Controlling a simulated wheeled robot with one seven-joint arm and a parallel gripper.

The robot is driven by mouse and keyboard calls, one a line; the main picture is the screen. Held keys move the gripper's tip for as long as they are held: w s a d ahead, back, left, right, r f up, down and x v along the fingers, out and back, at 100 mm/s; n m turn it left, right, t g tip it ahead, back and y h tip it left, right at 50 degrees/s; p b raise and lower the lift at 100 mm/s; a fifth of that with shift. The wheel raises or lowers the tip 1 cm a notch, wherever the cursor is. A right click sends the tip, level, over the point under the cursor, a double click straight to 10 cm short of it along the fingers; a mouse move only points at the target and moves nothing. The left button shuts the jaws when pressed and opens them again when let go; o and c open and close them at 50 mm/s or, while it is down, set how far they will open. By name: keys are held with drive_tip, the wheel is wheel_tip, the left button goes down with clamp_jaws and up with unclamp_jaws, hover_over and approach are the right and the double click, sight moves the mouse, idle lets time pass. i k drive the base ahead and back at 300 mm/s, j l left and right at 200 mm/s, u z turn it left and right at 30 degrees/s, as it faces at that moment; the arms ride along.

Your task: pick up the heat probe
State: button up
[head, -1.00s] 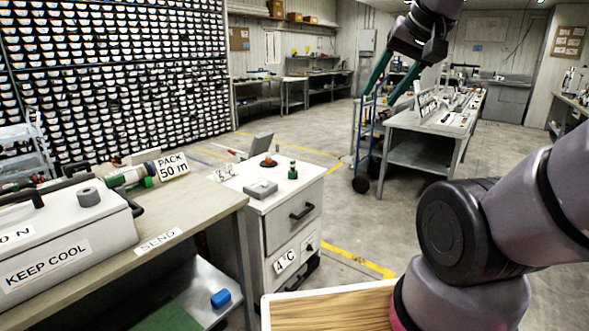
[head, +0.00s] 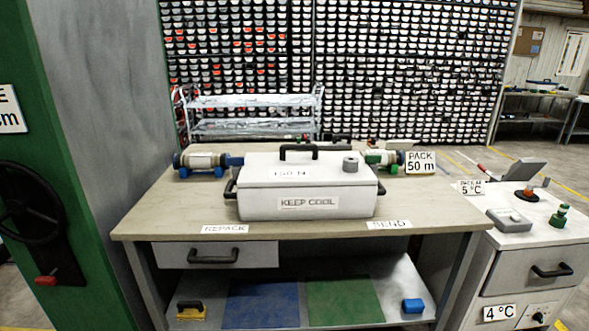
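I cannot tell for sure which item is the heat probe. On the white cabinet (head: 488,252) at the right stand a flat grey box (head: 509,219), a dark round base with an orange-red top (head: 526,194) and a small green item (head: 559,216). A thin red-tipped item (head: 482,168) shows behind the cabinet's "5 °C" card. On the bench's lower shelf lie a yellow-and-black item (head: 190,308) at the left and a blue block (head: 412,305) at the right. My gripper is not in view.
A white "KEEP COOL" box (head: 308,205) stands mid-bench (head: 180,224), between two capped cylinders (head: 200,160) (head: 383,158). A drawer (head: 216,255) is shut below. A green frame with a dark wheel (head: 30,203) stands at the left. Floor shows at the far right.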

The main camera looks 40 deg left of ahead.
sight(563, 209)
drive_tip(key=u, duration=1.55)
drive_tip(key=z, duration=1.7)
drive_tip(key=i+l, duration=0.2)
drive_tip(key=i, duration=0.25)
drive_tip(key=i+l+u, duration=0.15)
drive_tip(key=i, duration=0.3)
drive_tip(key=i+l, duration=0.25)
drive_tip(key=i, duration=0.2)
drive_tip(key=i+l+u, duration=0.15)
drive_tip(key=i, duration=0.3)
